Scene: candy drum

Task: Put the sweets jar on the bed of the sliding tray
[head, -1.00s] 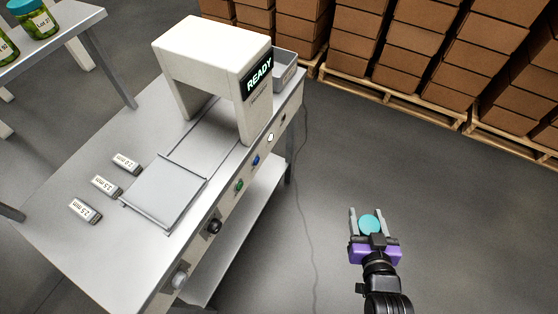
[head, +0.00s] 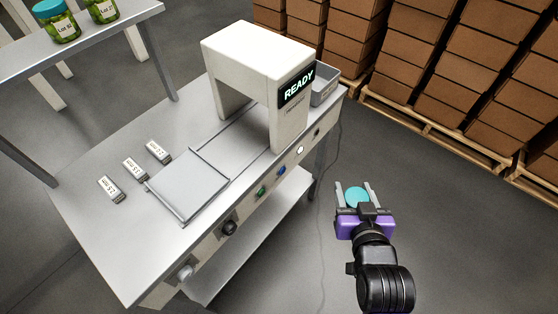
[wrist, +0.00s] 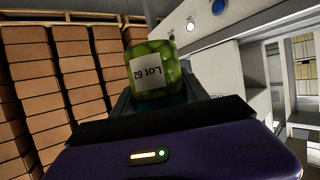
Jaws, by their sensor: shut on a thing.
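The sweets jar is in my gripper (head: 357,192). In the head view only its round teal lid (head: 357,197) shows between the two fingers. In the wrist view the jar (wrist: 152,75) has clear walls, green sweets and a white label reading "Lot 62". My gripper is shut on it and holds it over the floor, to the right of the steel table. The sliding tray (head: 188,186) is a flat grey plate with raised ends on the table top, in front of the white arch. Its bed is empty.
The white arch (head: 262,55) with a "READY" display spans the tray's rails. Several printed blocks (head: 135,168) lie left of the tray. Green jars (head: 57,22) stand on another table. Buttons and knobs line the table's front edge. A grey bin (head: 325,92) sits behind the arch; boxes on pallets stand at the back.

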